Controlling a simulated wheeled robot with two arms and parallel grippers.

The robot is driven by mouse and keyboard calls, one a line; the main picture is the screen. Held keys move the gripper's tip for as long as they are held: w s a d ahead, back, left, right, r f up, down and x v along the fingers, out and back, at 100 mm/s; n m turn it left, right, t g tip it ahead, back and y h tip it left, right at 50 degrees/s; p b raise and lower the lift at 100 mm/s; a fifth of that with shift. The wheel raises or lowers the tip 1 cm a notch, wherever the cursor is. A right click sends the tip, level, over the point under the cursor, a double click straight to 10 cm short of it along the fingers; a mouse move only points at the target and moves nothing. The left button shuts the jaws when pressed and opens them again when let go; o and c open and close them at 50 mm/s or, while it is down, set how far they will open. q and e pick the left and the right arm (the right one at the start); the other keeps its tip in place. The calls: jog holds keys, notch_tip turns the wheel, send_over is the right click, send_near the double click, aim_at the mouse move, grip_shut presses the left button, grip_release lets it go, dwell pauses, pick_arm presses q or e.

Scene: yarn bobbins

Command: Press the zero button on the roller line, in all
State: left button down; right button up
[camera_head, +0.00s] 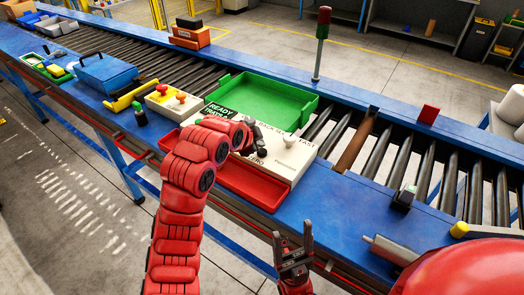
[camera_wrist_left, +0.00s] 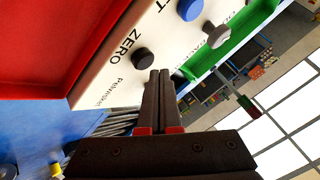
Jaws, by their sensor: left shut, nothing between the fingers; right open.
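The white control panel (camera_head: 287,165) stands on the blue roller line, with ZERO, BACK and FAST lettering. In the left wrist view, the round black button (camera_wrist_left: 144,58) sits beside the word ZERO on the panel (camera_wrist_left: 100,88). A blue button (camera_wrist_left: 189,9) and a grey knob (camera_wrist_left: 217,37) are farther along. My left gripper (camera_head: 260,152) is over the panel; its shut, empty fingers (camera_wrist_left: 159,73) end close to the black button. I cannot tell whether they touch it. My right gripper (camera_head: 293,245) is open and empty, in front of the line's near edge.
A green tray (camera_head: 262,97) lies behind the panel and a red tray (camera_head: 250,185) in front of it. A yellow box with red buttons (camera_head: 172,102) and a blue case (camera_head: 105,72) stand left. A signal post (camera_head: 320,45) rises behind.

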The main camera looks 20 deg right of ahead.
aim_at(259, 153)
pick_arm(q)
jog(key=shift+r, duration=2.55)
jog(key=shift+f, duration=0.1)
